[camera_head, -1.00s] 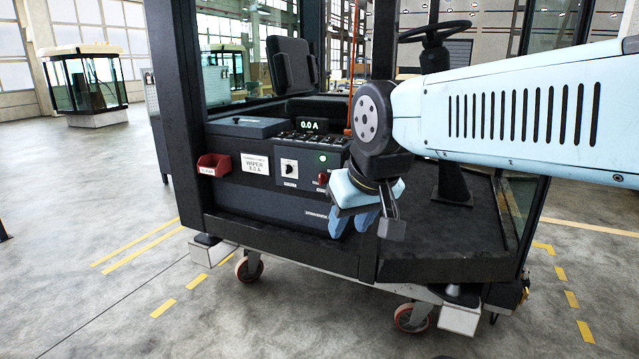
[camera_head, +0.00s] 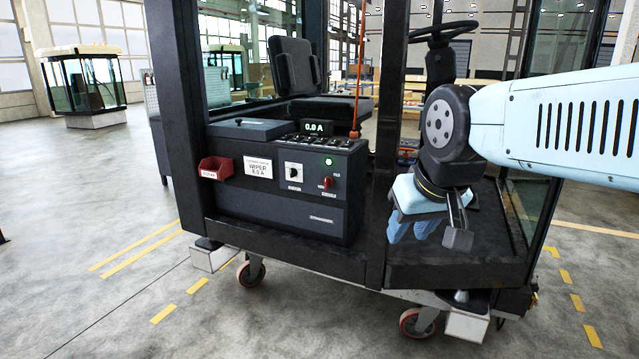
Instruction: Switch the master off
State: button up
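The dark control box (camera_head: 270,185) stands on the cab floor at the left. Its front has a white plate with a black rotary knob (camera_head: 294,173), which looks like a switch; its label is too small to read. To its right are a lit green lamp (camera_head: 328,161) and a small red knob or switch (camera_head: 327,183). A display on top (camera_head: 316,127) reads 0.0 A. My gripper (camera_head: 408,229) hangs to the right of the box, pointing down, apart from it and beyond the dark cab post. Its blue fingers are seen edge-on, so their opening is unclear.
A card reading WIPER 8.0 A (camera_head: 258,167) and a red bin (camera_head: 215,168) are on the box's left. A dark post (camera_head: 379,200) stands between the box and my gripper. The seat (camera_head: 293,66) and steering wheel (camera_head: 442,32) are behind. Open floor lies in front.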

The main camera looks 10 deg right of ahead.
aim_at(329, 182)
jog(key=z, duration=0.1)
jog(key=i, duration=1)
jog(key=u, duration=0.1)
